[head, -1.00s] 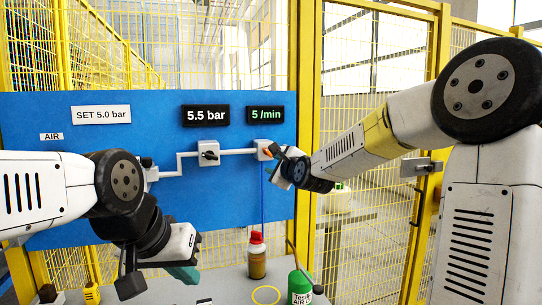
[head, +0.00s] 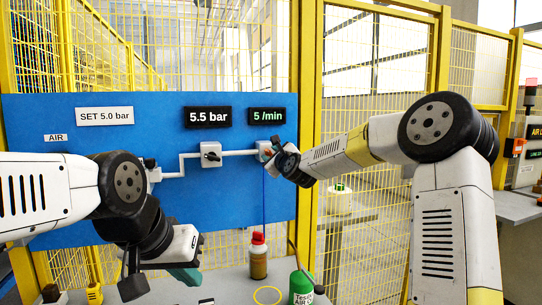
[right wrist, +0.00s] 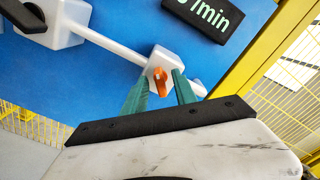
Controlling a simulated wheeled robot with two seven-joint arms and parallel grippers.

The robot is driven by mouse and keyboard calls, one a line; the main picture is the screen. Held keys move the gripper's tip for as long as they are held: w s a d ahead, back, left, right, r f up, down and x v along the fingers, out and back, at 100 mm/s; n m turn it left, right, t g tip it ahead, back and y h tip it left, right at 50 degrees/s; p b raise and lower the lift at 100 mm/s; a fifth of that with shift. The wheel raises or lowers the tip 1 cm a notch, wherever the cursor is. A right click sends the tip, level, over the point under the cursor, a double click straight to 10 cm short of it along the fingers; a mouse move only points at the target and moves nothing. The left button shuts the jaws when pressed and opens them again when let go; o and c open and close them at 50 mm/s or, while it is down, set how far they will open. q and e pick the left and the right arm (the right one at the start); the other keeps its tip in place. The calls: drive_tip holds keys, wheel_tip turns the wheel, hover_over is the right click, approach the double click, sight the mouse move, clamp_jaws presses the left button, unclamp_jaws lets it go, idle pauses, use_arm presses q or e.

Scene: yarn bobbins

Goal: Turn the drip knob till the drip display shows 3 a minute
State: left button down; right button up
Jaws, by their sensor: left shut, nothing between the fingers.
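The drip display (head: 267,116) on the blue panel reads 5 /min; part of it shows in the right wrist view (right wrist: 205,15). The drip knob (right wrist: 160,78) is orange, on a white block at the pipe's right end. My right gripper (right wrist: 160,92) is open in front of this block, its green fingers on either side of the knob's lower end. I cannot tell whether they touch it. In the head view this gripper (head: 279,155) partly covers the block. My left gripper (head: 187,276) is shut and empty, low in front of the panel.
A pressure display (head: 208,117) reads 5.5 bar above a black knob (head: 211,154). A sign (head: 104,116) says SET 5.0 bar. A red-capped bottle (head: 258,258) and a green spray can (head: 301,288) stand below. Yellow mesh fence (head: 308,60) is close on the right.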

clamp_jaws()
drive_tip(key=shift+n, duration=0.3)
drive_tip(key=n, duration=0.3)
drive_tip(key=shift+a+n, duration=0.1)
drive_tip(key=shift+n, duration=0.2)
drive_tip(key=n, duration=0.4)
drive_tip(key=shift+f+n, duration=0.15)
drive_tip(key=shift+n, duration=0.15)
drive_tip(key=n, duration=0.5)
drive_tip(key=shift+f, duration=0.1)
drive_tip(key=n, duration=0.4)
drive_tip(key=shift+f, duration=0.1)
drive_tip(key=shift+n, duration=0.4)
